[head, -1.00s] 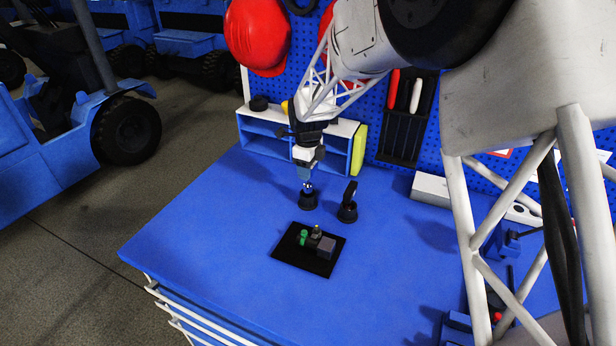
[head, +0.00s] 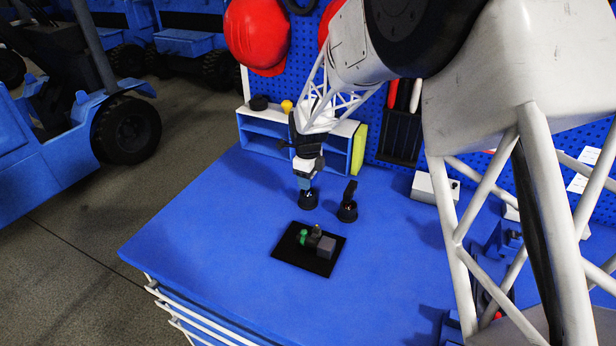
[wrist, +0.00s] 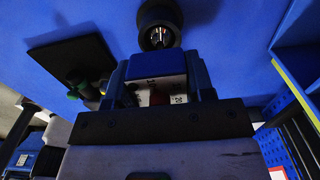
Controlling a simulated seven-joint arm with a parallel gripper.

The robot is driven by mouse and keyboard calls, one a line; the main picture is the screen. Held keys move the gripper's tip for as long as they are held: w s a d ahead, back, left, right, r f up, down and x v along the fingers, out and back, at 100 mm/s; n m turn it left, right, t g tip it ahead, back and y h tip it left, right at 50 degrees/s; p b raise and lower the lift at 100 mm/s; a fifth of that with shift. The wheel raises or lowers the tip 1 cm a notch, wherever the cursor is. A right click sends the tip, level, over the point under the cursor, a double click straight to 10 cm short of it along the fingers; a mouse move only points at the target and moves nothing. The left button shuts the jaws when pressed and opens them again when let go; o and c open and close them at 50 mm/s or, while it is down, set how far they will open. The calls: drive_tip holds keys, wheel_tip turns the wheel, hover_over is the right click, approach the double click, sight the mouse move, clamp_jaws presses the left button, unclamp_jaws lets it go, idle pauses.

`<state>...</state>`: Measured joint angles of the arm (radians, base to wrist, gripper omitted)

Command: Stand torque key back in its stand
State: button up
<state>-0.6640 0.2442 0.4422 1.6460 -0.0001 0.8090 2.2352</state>
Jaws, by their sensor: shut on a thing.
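My gripper (head: 304,186) is low over a round black stand (head: 308,203) on the blue bench, and its jaws are shut. In the wrist view the fingers (wrist: 160,80) close around a blue and white piece (wrist: 157,84) with small dark markings, which I take as the torque key. Whether the key is seated in the stand cannot be told.
A second round black stand (head: 347,214) holds an upright dark piece (head: 350,192) close to the right. A black mat (head: 287,265) with small green and grey parts lies in front. A blue and white shelf (head: 262,145) stands behind. The bench's left front is clear.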

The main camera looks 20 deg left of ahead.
drive_tip(key=shift+f, duration=0.25)
drive_tip(key=o, duration=1.2)
drive_tip(key=shift+r, duration=0.15)
wheel_tip(320, 180, up, 13)
drive_tip(key=shift+f, duration=0.1)
drive_tip(key=shift+d, duration=0.1)
idle(0.6)
